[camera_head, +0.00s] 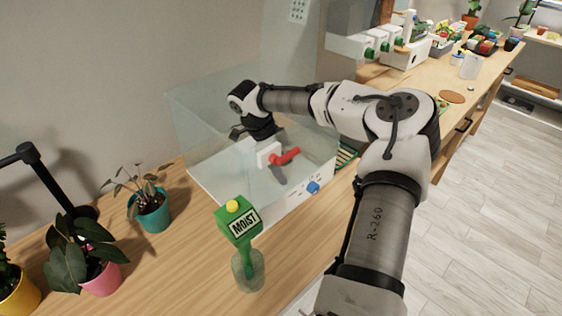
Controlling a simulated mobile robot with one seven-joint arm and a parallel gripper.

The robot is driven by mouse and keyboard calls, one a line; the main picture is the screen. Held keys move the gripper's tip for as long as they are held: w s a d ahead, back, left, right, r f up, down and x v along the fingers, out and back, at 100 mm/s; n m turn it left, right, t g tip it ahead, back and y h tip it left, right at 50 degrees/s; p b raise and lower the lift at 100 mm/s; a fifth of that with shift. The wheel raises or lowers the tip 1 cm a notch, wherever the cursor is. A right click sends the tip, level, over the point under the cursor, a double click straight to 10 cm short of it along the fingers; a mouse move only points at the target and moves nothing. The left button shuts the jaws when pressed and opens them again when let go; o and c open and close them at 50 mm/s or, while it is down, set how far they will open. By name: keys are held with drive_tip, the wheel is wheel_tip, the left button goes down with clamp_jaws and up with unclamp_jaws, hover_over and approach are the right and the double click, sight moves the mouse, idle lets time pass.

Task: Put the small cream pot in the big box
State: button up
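A large clear-walled box (205,188) stands on the wooden counter against the wall; I take it as the big box. My arm reaches over it from the right, and its dark end with my gripper (258,136) points down within the box's outline. A small white block (266,153), a red piece (286,157) and a grey piece (278,174) show just below it. I cannot tell whether these belong to the gripper or are separate. The finger opening is not clear. I cannot make out a small cream pot; my arm hides part of the counter.
A teal pot (152,213) and a pink pot (102,281) with plants stand left, near a black lamp (47,178). Bare counter (180,270) lies between them.

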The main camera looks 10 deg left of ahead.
drive_tip(key=shift+o, duration=0.7)
drive_tip(key=shift+r, duration=0.25)
drive_tip(key=shift+a+r, duration=0.25)
drive_tip(key=shift+r, duration=0.05)
drive_tip(key=b+v, duration=0.2)
drive_tip(key=v, duration=0.9)
drive_tip(key=shift+s, duration=0.1)
